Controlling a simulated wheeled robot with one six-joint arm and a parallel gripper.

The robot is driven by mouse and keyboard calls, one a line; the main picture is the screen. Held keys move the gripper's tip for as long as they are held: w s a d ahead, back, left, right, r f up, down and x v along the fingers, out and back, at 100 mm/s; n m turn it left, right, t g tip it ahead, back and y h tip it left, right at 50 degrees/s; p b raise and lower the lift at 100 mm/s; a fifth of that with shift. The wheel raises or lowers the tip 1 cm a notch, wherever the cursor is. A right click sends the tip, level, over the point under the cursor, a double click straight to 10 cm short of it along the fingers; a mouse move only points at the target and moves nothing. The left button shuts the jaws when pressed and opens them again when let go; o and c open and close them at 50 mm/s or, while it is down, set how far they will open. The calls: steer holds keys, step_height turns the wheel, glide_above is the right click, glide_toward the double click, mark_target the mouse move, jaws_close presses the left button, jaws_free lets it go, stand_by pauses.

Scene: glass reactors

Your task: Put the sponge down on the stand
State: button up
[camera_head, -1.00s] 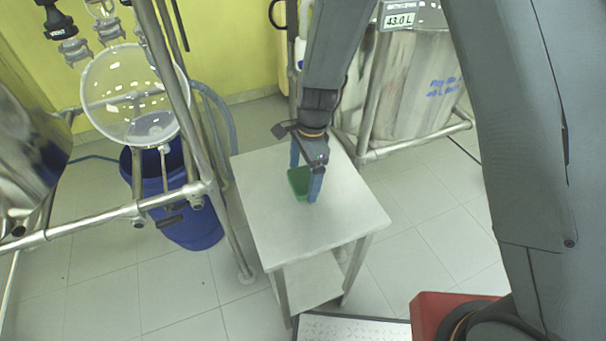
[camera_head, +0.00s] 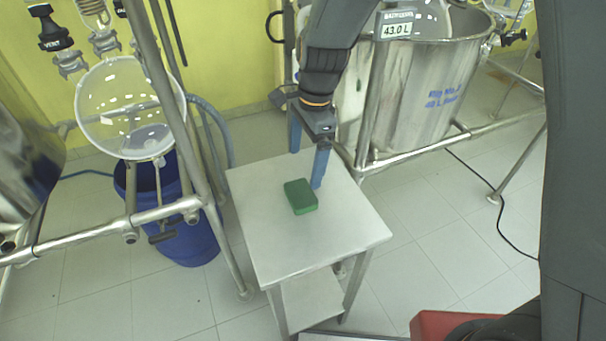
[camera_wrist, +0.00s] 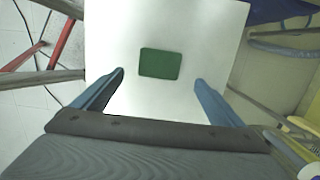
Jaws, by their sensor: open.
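The green sponge (camera_head: 301,196) lies flat on the white top of the stand (camera_head: 290,246), near its middle. In the wrist view the sponge (camera_wrist: 160,63) lies on the white top (camera_wrist: 200,20), ahead of the fingertips and between their lines. My gripper (camera_head: 307,168) has two blue fingers spread wide with nothing between them. It is above and behind the sponge in the head view, apart from it. The open fingers also show in the wrist view (camera_wrist: 159,78).
A blue barrel (camera_head: 185,215) and a metal frame with a round glass flask (camera_head: 130,105) stand left of the stand. A steel vessel (camera_head: 425,85) stands behind right. The stand has a lower shelf (camera_head: 308,300).

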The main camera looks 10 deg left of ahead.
steer(key=shift+w+d+r, duration=0.1)
steer(key=shift+d+r, duration=0.1)
steer(key=shift+r, duration=0.9)
steer(key=s+d+n, duration=0.3)
steer(key=d+n, duration=0.1)
steer(key=d, duration=0.4)
steer(key=s+d+r+n+t, duration=0.1)
steer(key=s+d+n, duration=0.3)
steer(key=d, duration=0.4)
steer(key=s+d+n+t+h, duration=0.1)
steer(key=s+d+n, duration=0.2)
steer(key=d, duration=0.5)
steer(key=shift+s+d+r+n, duration=0.15)
steer(key=shift+d+r+n, duration=0.2)
steer(key=shift+n, duration=0.25)
steer(key=shift+a, duration=0.1)
